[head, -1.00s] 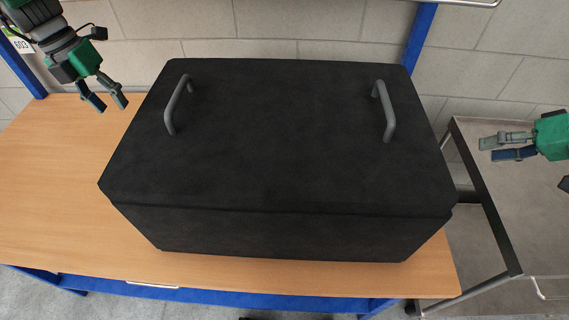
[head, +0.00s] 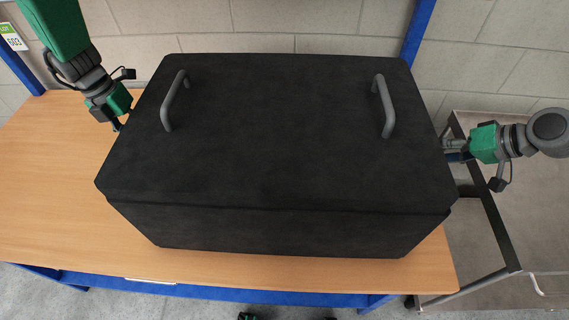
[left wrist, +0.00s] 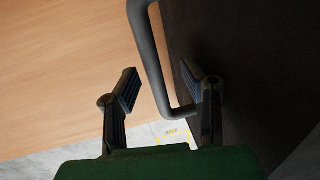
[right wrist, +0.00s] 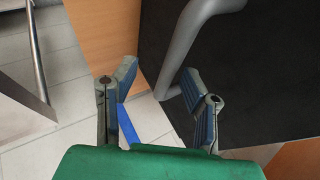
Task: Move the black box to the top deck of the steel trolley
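The black box (head: 280,140) sits on the wooden bench top, its lid closed, with two grey handles on top. Each wrist view also shows a grey handle on a dark box face: one in the left wrist view (left wrist: 153,60) and one in the right wrist view (right wrist: 182,45). My left gripper (head: 119,124) is at the box's left side, open. Its fingers lie either side of the handle in the picture; contact cannot be told. My right gripper (head: 452,150) is at the right side, open, with its handle between the fingers in the picture. The steel trolley's top deck (head: 530,220) is at right.
The wooden bench (head: 50,190) is clear left of the box, with a narrow strip in front. A block wall (head: 300,25) stands behind, with blue uprights (head: 418,35). The trolley's near rim (head: 490,215) lies close to the bench's right end. The visible deck looks bare.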

